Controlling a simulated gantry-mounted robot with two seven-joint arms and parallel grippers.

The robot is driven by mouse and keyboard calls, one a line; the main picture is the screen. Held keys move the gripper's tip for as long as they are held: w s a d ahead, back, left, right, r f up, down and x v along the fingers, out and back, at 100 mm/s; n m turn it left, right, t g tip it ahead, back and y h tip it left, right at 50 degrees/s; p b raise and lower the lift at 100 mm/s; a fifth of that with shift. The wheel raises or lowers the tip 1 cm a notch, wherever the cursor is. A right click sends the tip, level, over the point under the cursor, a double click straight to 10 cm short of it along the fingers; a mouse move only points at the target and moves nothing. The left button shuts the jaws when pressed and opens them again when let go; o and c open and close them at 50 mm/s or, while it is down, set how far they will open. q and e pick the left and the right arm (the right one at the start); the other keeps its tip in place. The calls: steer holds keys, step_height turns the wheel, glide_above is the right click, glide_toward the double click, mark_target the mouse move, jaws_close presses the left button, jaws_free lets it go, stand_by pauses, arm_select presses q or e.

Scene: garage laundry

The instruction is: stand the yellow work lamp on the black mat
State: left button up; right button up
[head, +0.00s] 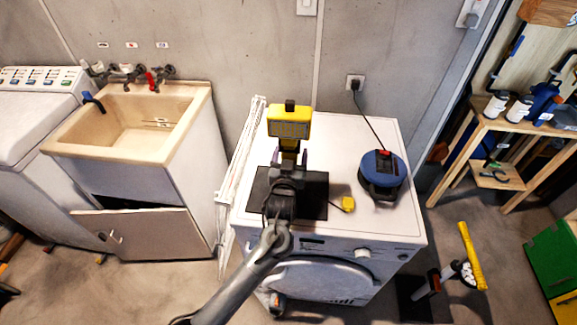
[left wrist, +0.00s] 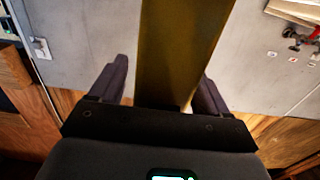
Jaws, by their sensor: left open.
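The yellow work lamp (head: 289,123) is upright over the white machine, at the back edge of the black mat (head: 315,188). Its lower part and base are hidden behind my left gripper (head: 290,159), so I cannot tell whether it rests on the mat. The left gripper is just in front of the lamp, over the mat. In the left wrist view, the fingers of the left gripper (left wrist: 165,72) are apart, with a yellow-brown part of the lamp (left wrist: 180,45) between them and gaps on both sides. My right gripper is not in view.
A blue cable reel (head: 382,168) stands right of the mat, its cord running to a wall socket (head: 355,82). A white folded rack (head: 240,170) stands left of the machine (head: 400,220), beside a sink (head: 140,120).

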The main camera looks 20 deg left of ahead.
arm_select(q)
steer(key=p+v, duration=0.2)
steer(key=v, duration=1)
steer(key=s+f+m+g+h, duration=0.2)
steer(key=s+f+g+h, duration=0.2)
steer(key=s+f+g, duration=0.55)
steer(key=s+a+f+m+g, duration=0.1)
steer(key=s+a+g, duration=0.1)
steer(key=s, duration=0.9)
steer(key=s+a+f+m+g, duration=0.1)
steer(key=s+a+f+g, duration=0.1)
steer(key=s, duration=1)
steer(key=shift+f+m, duration=0.3)
steer(key=shift+d+g, duration=0.1)
steer(key=shift+g, duration=0.15)
step_height(320, 180, up, 32)
steer(key=p, duration=3.2)
steer(key=shift+r, duration=0.25)
